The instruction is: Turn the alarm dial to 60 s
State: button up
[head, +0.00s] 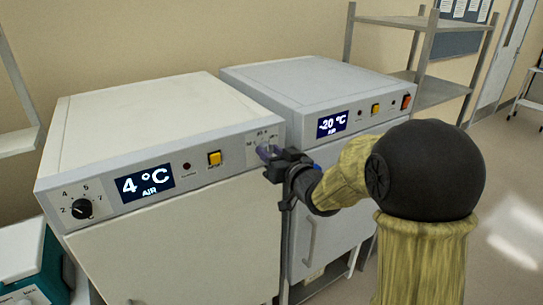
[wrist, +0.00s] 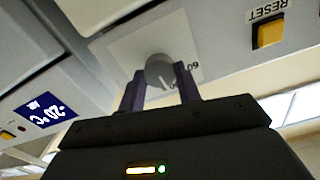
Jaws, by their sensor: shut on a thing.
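The alarm dial is a grey round knob (wrist: 159,68) on a light plate at the right end of the 4 °C unit's front panel. In the wrist view, its white pointer line points down and slightly right, near a label partly hidden by my finger. A "60" label (wrist: 193,66) shows just right of the knob. My gripper (wrist: 160,76) is shut on the knob, one finger on each side. In the head view, my gripper (head: 270,153) covers most of the dial; part of its label plate (head: 262,138) shows above.
The 4 °C unit (head: 150,120) has a black temperature dial (head: 82,208) at its left and a yellow reset button (head: 214,158) left of the alarm dial. The -20 °C unit (head: 310,80) stands close on the right. A metal shelf (head: 425,90) stands behind.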

jog(key=shift+n+b, duration=5.7)
jog(key=shift+b, duration=0.85)
jog(key=o, duration=1)
jog(key=shift+s, duration=0.1)
jog(key=shift+c, duration=0.2)
